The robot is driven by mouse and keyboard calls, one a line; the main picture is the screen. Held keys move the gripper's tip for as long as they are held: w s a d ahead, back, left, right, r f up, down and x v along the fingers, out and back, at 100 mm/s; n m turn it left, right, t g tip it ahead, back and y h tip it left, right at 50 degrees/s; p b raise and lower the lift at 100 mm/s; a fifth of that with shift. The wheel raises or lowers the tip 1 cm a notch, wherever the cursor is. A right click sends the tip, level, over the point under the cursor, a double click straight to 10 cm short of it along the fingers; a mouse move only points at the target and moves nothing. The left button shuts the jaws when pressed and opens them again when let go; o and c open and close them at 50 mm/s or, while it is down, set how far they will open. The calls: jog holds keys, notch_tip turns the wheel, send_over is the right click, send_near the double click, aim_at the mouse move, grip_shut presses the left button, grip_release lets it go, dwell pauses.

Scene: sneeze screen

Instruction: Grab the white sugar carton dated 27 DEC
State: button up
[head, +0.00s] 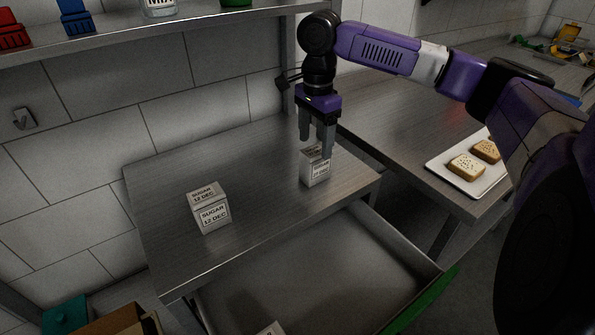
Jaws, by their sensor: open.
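A white carton (316,170) stands on the metal counter near its right front corner. Its label is too small and partly covered to read its date. My gripper (316,147) points down over this carton, with its fingers open and spread at the carton's top. I cannot tell whether the fingers touch it. A second white carton (211,210) stands on the counter to the left; its label reads SUGAR 12 DEC. Part of another white item (269,329) shows in the open drawer at the bottom edge; its label is cut off.
The open drawer (330,262) with a green front juts out below the metal counter (262,165). A second counter at right holds a white tray (447,169) with bread slices. A shelf (130,38) runs above at upper left. Clear counter lies between the two cartons.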

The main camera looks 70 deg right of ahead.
aim_at(315, 165)
jog(key=shift+w+f, duration=0.2)
jog(key=shift+f, duration=0.4)
jog(key=shift+s+f, duration=0.2)
jog(key=shift+f, duration=1.55)
jog(key=shift+s+f, duration=0.15)
jog(key=shift+f, duration=1.55)
grip_shut()
